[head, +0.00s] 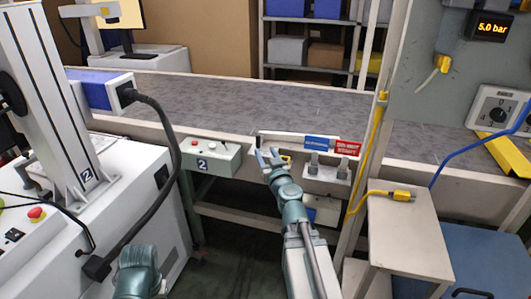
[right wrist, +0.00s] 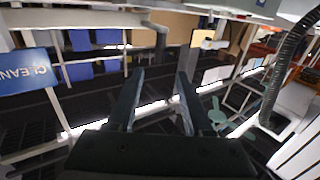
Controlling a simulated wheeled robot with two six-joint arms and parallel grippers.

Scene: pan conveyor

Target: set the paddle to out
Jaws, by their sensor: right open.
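I cannot tell for sure which part is the paddle. A grey bent piece (right wrist: 158,40) shows just beyond my fingers in the right wrist view. In the head view, two grey upright pieces (head: 313,160) (head: 343,166) stand on a pale bracket under a blue sign (head: 317,142) and a red sign (head: 347,148) at the conveyor's front edge. My right gripper (head: 268,158) is open and empty, left of these signs. Its two fingers also show apart in the right wrist view (right wrist: 158,100). Of my left arm only a link shows at the bottom; its gripper is out of frame.
A grey conveyor (head: 250,100) runs across behind. A control box (head: 210,157) marked 2 hangs left of my right gripper. A post with a yellow cable (head: 375,140) stands right, beside a small table (head: 405,235). A rotary switch (head: 497,112) is at far right.

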